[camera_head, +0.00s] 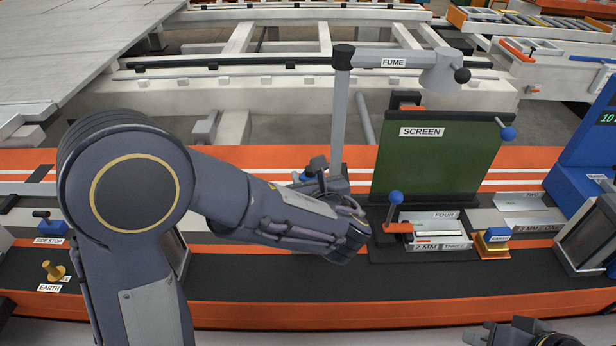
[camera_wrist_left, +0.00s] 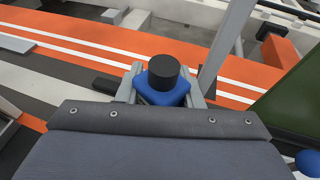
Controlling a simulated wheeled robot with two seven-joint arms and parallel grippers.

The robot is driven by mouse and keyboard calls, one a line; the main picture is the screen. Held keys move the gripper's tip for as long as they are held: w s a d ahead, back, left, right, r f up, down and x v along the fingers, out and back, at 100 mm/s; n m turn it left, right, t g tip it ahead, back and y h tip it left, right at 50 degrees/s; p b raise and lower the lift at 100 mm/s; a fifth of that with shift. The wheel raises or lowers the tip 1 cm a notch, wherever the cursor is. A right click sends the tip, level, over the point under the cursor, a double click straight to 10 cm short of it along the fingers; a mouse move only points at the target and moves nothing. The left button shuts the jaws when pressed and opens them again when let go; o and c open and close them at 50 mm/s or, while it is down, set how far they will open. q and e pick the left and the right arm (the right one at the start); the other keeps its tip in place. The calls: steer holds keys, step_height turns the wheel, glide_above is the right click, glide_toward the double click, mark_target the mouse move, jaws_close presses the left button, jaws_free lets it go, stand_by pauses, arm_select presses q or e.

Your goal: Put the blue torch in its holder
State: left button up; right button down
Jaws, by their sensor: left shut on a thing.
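The blue torch (camera_wrist_left: 162,92), a blue body with a black round end, sits between the fingers of my left gripper (camera_wrist_left: 165,88) in the left wrist view. The left gripper is shut on it. In the head view the left gripper (camera_head: 322,180) is over the back part of the bench, just left of the green screen, and my arm hides most of the torch. My right gripper (camera_head: 520,334) only shows in part at the bottom right edge, away from the torch; its fingers are not clear. I cannot make out the torch holder for certain.
A grey post with the FUME arm (camera_head: 420,66) rises close behind my left gripper. The green SCREEN panel (camera_head: 435,158) stands to the right. A jig with a blue-knobbed clamp (camera_head: 396,198) and labelled plates lies before it. The dark front strip (camera_head: 330,295) is clear.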

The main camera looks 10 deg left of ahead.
arm_select(q)
steer(key=shift+f, duration=0.1)
steer(key=shift+f+b, duration=0.55)
steer(key=shift+f, duration=0.1)
steer(key=o, duration=1.1)
